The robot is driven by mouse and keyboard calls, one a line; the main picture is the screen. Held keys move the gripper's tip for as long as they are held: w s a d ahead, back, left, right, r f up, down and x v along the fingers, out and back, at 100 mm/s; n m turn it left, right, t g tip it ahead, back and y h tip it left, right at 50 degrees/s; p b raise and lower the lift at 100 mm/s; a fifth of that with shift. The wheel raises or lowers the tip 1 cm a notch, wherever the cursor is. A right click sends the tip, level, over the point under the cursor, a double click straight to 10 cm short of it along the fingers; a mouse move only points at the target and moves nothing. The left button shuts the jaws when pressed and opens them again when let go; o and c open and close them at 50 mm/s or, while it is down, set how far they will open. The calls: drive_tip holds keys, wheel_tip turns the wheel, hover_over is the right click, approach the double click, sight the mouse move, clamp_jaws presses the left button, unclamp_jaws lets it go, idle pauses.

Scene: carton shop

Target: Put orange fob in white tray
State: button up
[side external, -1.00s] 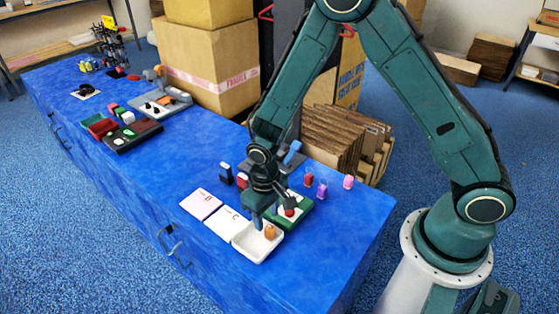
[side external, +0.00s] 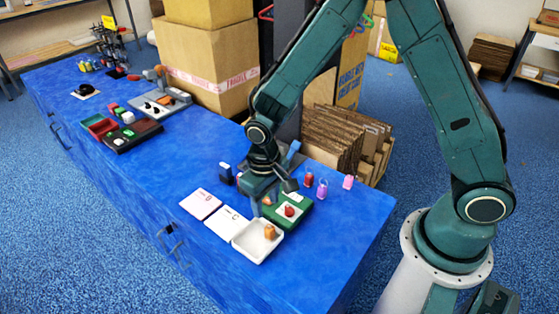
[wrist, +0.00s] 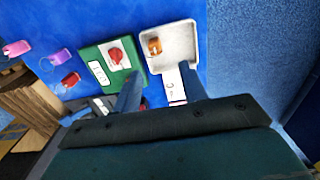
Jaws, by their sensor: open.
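The orange fob (side external: 270,231) rests inside the white tray (side external: 248,250), towards its far right side. In the wrist view the orange fob (wrist: 154,46) also lies in the white tray (wrist: 180,60), near its left wall. My gripper (side external: 259,206) is above the table, behind and clear of the tray. In the wrist view its two fingers (wrist: 160,92) are spread apart with nothing between them.
Cards marked B (side external: 200,204) and C (side external: 227,222) lie left of the tray. The blue table front is clear.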

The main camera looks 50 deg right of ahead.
drive_tip(key=s+d+r+t, duration=0.1)
drive_tip(key=s+d+r, duration=0.2)
drive_tip(key=r, duration=0.6)
drive_tip(key=s+d+r+t, duration=0.2)
drive_tip(key=s+d+r, duration=0.1)
drive_tip(key=r, duration=0.6)
drive_tip(key=s+d+r+t, duration=0.1)
drive_tip(key=s+d+r, duration=0.1)
drive_tip(key=s+r, duration=0.2)
drive_tip(key=s+d+r+t, duration=0.1)
drive_tip(key=s+d+r, duration=0.2)
drive_tip(key=s, duration=0.6)
drive_tip(key=shift+r+t, duration=0.3)
drive_tip(key=shift+r, duration=0.25)
